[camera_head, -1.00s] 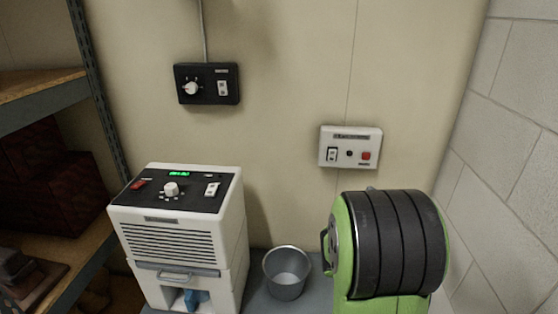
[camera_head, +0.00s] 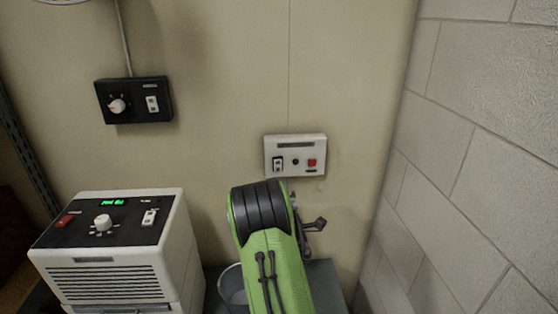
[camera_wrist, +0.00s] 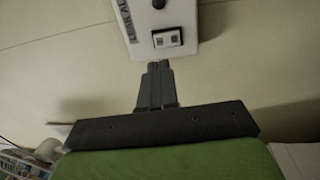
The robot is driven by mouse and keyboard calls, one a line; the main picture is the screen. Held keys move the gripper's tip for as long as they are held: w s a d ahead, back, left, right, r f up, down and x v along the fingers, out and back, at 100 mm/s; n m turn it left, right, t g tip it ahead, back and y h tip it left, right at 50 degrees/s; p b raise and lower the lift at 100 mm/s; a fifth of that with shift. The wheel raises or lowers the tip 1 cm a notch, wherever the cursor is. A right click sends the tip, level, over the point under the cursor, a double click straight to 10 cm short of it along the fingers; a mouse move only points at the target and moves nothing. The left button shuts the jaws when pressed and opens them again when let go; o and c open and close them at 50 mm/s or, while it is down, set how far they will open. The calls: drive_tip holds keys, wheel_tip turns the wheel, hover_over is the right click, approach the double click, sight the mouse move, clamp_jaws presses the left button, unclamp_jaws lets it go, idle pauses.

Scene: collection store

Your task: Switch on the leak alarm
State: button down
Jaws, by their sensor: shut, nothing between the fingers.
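The leak alarm (camera_head: 308,142) is a white box on the wall, right of centre in the head view, with a black-framed white rocker switch (camera_head: 278,164), a small dark round part (camera_head: 295,161) and a red button (camera_head: 312,163). In the wrist view the alarm (camera_wrist: 185,12) shows partly at the top, with part of its label and the rocker switch (camera_wrist: 167,39) near its lower edge. My gripper (camera_wrist: 158,66) is shut and empty, its tips just below the switch in that view; I cannot tell whether they touch the box. In the head view my arm hides the fingers.
A black control box (camera_head: 134,100) with a knob and switch hangs on the wall at left. A white dehumidifier-like unit (camera_head: 120,255) with a lit display stands below it. A grey bucket (camera_head: 232,285) is partly behind my arm. A block wall (camera_head: 470,150) bounds the right.

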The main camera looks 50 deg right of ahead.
sight(278, 161)
drive_tip(key=p+x, duration=0.3)
drive_tip(key=x, duration=0.1)
drive_tip(key=p+x, duration=0.3)
drive_tip(key=x, duration=0.1)
drive_tip(key=shift+w+d+r+p, duration=0.1)
drive_tip(key=shift+w+r+p, duration=0.05)
drive_tip(key=shift+r+p, duration=0.15)
drive_tip(key=shift+w+d+f, duration=0.15)
drive_tip(key=shift+w+d, duration=0.15)
drive_tip(key=p, duration=0.3)
drive_tip(key=r+p, duration=0.1)
drive_tip(key=p, duration=0.2)
drive_tip(key=shift+w+d+r+g+y, duration=0.1)
drive_tip(key=shift+w+r+g+y, duration=0.1)
drive_tip(key=shift+r+g+y, duration=0.15)
drive_tip(key=shift+f+b, duration=0.35)
drive_tip(key=shift+f, duration=0.05)
